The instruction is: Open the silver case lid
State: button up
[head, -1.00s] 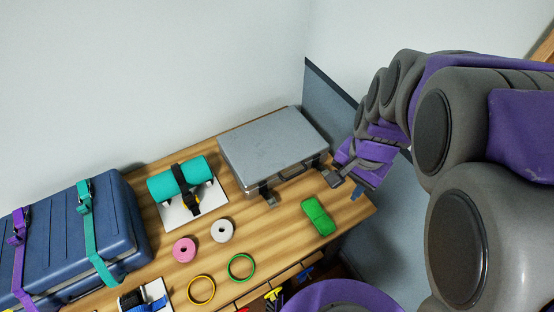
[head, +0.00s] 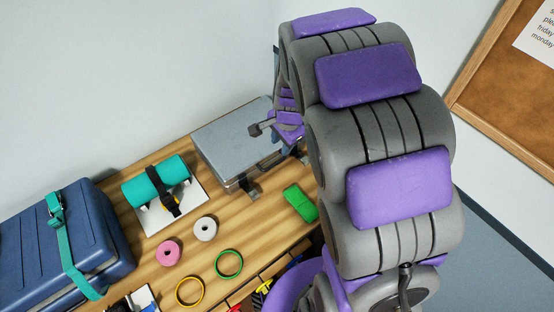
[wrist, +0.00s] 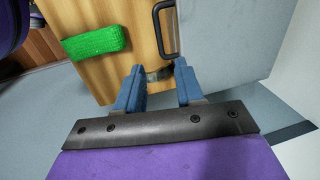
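The silver case (head: 228,139) lies flat with its lid shut at the far right of the wooden table. In the head view my gripper (head: 287,136) is by the case's right end, partly hidden by my arm.
A green block-shaped item (head: 300,203) lies in front of the case. Left are a teal roll (head: 155,181) on a white board, pink (head: 168,253) and white (head: 205,229) tape rolls, green (head: 229,264) and yellow (head: 190,291) rings, and a blue suitcase (head: 60,240).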

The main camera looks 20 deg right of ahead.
aim_at(277, 162)
jog(key=f, duration=0.3)
jog(key=w+f+b, duration=0.1)
jog(key=f, duration=0.2)
jog(key=a+f, duration=0.1)
jog(key=f, duration=0.3)
jog(key=shift+w+f+b, duration=0.1)
jog(key=shift+w+b, duration=0.25)
jog(key=shift+b, duration=0.05)
jog(key=shift+c, duration=0.3)
grip_shut()
dwell(0.5)
